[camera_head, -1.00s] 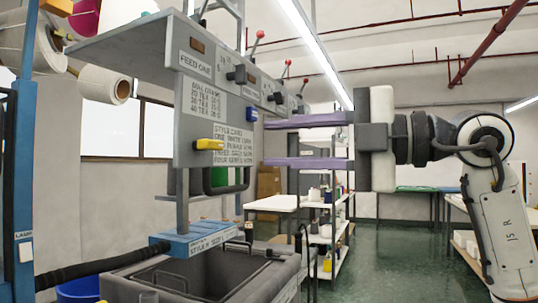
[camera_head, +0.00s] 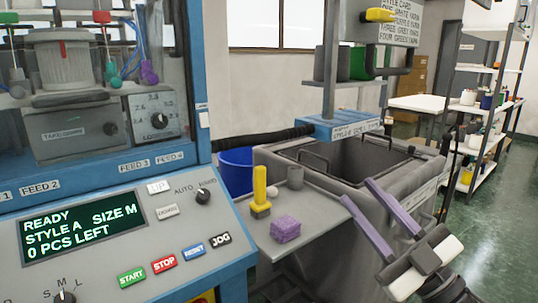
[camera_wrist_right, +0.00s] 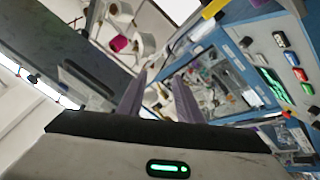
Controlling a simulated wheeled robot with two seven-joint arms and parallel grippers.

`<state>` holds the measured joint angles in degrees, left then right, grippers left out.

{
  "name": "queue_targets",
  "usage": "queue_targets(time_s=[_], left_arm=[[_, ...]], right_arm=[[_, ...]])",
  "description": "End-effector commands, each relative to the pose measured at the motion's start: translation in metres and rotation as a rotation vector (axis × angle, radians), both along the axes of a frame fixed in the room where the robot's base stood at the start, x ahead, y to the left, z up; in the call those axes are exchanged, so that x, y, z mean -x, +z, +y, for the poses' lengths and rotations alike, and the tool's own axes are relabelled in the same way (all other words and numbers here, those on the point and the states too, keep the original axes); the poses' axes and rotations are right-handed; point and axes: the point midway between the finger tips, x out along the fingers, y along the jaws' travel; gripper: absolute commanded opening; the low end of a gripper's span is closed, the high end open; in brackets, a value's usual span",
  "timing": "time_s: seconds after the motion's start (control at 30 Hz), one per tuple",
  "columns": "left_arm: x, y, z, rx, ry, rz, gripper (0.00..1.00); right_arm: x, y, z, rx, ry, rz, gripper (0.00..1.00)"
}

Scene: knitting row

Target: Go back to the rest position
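My right gripper (camera_head: 380,216) is at the lower right of the head view, in front of the grey bin. Its two purple fingers are apart with nothing between them. In the right wrist view the fingers (camera_wrist_right: 160,95) also stand apart and empty, with the knitting machine (camera_wrist_right: 215,75) beyond them. My left gripper is in neither view now. The machine's control panel (camera_head: 120,235) is at the left of the head view; its screen (camera_head: 82,226) reads READY, STYLE A, SIZE M, 0 PCS LEFT.
A grey side shelf (camera_head: 318,212) holds a yellow-handled tool (camera_head: 260,190) and a purple block (camera_head: 285,229). Behind are a large grey bin (camera_head: 425,165), a blue bucket (camera_head: 237,170) and a blue labelled tray (camera_head: 340,125). Shelving (camera_head: 480,110) stands at the right; the green floor (camera_head: 490,215) there is clear.

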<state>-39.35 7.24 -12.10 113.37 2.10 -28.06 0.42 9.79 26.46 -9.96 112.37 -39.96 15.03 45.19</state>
Motion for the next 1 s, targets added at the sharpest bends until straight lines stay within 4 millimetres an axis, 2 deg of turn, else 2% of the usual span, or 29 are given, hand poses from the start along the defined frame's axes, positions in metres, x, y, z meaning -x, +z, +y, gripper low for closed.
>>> queue_targets(time_s=[0.03, 0.17, 0.2, 0.27, 0.3, 0.37, 0.4, 0.5, 0.6, 0.73, 0.87, 1.0], left_arm=[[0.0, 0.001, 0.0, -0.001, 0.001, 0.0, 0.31], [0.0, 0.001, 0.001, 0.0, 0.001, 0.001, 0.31], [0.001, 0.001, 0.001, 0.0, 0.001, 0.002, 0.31], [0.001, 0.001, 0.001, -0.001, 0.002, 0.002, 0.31], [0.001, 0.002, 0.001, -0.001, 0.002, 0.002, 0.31], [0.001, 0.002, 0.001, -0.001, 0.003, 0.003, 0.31], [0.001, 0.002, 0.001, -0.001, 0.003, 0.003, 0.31], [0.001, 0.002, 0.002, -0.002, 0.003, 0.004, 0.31], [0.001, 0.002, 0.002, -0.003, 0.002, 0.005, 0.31], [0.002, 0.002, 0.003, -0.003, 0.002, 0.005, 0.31], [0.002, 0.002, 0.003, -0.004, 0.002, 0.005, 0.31], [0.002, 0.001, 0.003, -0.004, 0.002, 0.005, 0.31]], right_arm=[[-0.002, -0.044, -0.007, -0.055, -0.055, 0.113, 0.32], [0.005, -0.142, -0.021, -0.13, -0.185, 0.366, 0.32], [0.012, -0.172, -0.024, -0.143, -0.219, 0.445, 0.32], [0.026, -0.216, -0.027, -0.154, -0.264, 0.563, 0.32], [0.038, -0.245, -0.027, -0.158, -0.291, 0.641, 0.32], [0.058, -0.286, -0.027, -0.157, -0.325, 0.758, 0.32], [0.074, -0.312, -0.025, -0.156, -0.344, 0.837, 0.32], [0.121, -0.371, -0.019, -0.143, -0.376, 1.027, 0.32], [0.168, -0.417, -0.009, -0.122, -0.389, 1.192, 0.32], [0.216, -0.452, 0.002, -0.103, -0.385, 1.345, 0.32], [0.243, -0.468, 0.009, -0.09, -0.378, 1.423, 0.32], [0.247, -0.471, 0.011, -0.088, -0.376, 1.435, 0.32]])
